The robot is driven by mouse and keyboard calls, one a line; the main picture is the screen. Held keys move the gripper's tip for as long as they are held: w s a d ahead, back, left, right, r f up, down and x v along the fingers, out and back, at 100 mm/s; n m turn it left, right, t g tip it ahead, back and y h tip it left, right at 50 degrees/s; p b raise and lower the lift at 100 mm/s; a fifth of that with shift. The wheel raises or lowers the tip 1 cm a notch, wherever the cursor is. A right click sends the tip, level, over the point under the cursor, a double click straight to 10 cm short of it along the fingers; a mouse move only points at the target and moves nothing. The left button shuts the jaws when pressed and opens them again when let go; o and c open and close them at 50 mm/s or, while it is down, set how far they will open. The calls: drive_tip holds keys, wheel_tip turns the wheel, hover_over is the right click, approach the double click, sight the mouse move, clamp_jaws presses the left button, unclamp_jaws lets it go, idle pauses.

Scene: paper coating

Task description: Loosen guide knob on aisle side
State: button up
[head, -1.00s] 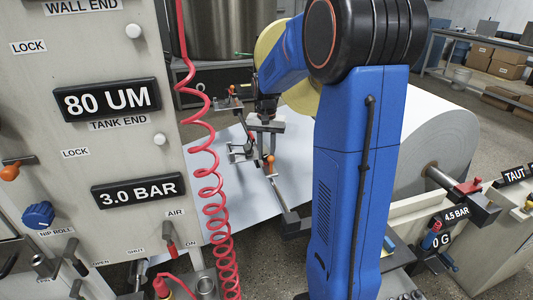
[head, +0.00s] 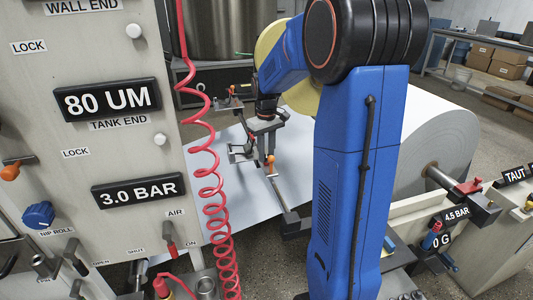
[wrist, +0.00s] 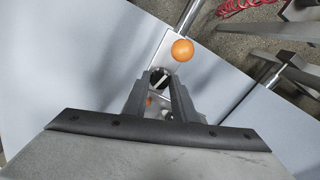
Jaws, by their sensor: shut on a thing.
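A black round knob (wrist: 160,77) with a pale line across its face shows in the wrist view, between my fingertips. My gripper (wrist: 158,84) is shut on this knob, one finger on each side. In the head view my gripper (head: 266,142) points down over the white web, beside the orange ball (head: 270,160). The knob cannot be made out in the head view.
White paper web (head: 230,195) runs under the guide bar to the large roll (head: 440,140) at right. A second metal bar (wrist: 255,90) lies right in the wrist view.

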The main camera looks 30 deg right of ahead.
sight(266, 156)
drive_tip(key=shift+n, duration=0.5)
drive_tip(key=o, duration=0.8)
drive_tip(key=shift+c, duration=0.2)
drive_tip(key=shift+r, duration=0.1)
wheel_tip(266, 156, up, 17)
drive_tip(key=shift+r, duration=0.15)
idle(0.4)
